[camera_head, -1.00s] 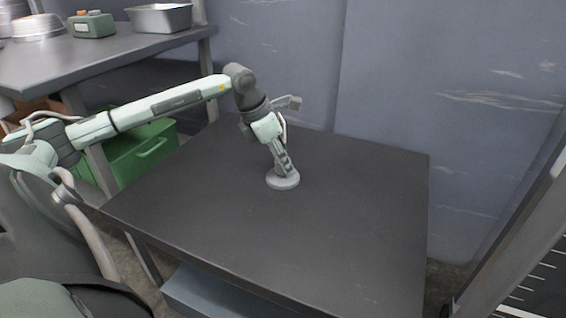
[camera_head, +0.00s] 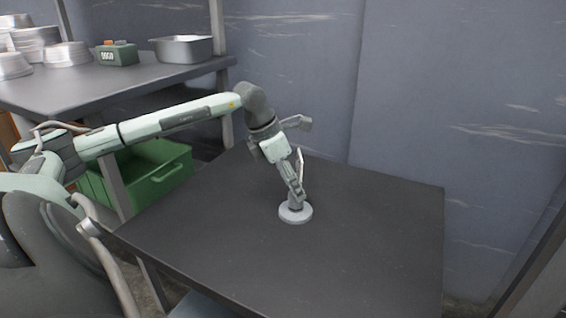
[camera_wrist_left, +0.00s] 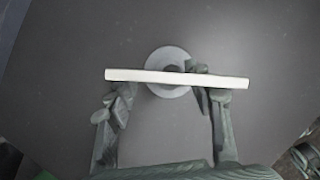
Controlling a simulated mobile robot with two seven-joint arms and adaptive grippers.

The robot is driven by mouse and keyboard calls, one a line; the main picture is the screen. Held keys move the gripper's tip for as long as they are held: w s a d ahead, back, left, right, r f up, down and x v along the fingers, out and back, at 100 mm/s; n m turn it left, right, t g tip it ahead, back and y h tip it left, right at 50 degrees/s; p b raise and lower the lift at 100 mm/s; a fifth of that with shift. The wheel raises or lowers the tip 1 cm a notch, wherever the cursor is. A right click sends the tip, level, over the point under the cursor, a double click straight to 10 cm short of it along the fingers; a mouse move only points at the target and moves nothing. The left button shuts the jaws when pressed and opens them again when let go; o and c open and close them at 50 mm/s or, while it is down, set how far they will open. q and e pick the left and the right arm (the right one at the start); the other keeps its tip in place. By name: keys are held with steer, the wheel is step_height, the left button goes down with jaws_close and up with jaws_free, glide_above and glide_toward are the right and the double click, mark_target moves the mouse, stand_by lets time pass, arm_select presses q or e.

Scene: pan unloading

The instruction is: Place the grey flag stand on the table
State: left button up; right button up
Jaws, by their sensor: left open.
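The grey flag stand (camera_head: 296,213) has a round, flat base resting on the dark table (camera_head: 370,235), and it looks upright. In the left wrist view its grey disc base (camera_wrist_left: 161,88) lies beyond a long white bar (camera_wrist_left: 135,76), which looks like its upper part and crosses in front of the fingers. My left gripper (camera_head: 296,188) points down at the stand's short post, just above the base. In the left wrist view its fingers (camera_wrist_left: 160,82) are spread apart on either side of the stand. The post is partly hidden. My right gripper is out of view.
The table is otherwise clear, with free room around the stand. A side counter at the left holds metal pans (camera_head: 182,49), a green box (camera_head: 117,53) and stacked dishes (camera_head: 68,53). A green crate (camera_head: 150,172) sits below it. A grey wall (camera_head: 415,110) stands behind.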

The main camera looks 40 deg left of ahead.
arm_select(q)
steer(key=v, duration=0.9)
stand_by(0.3)
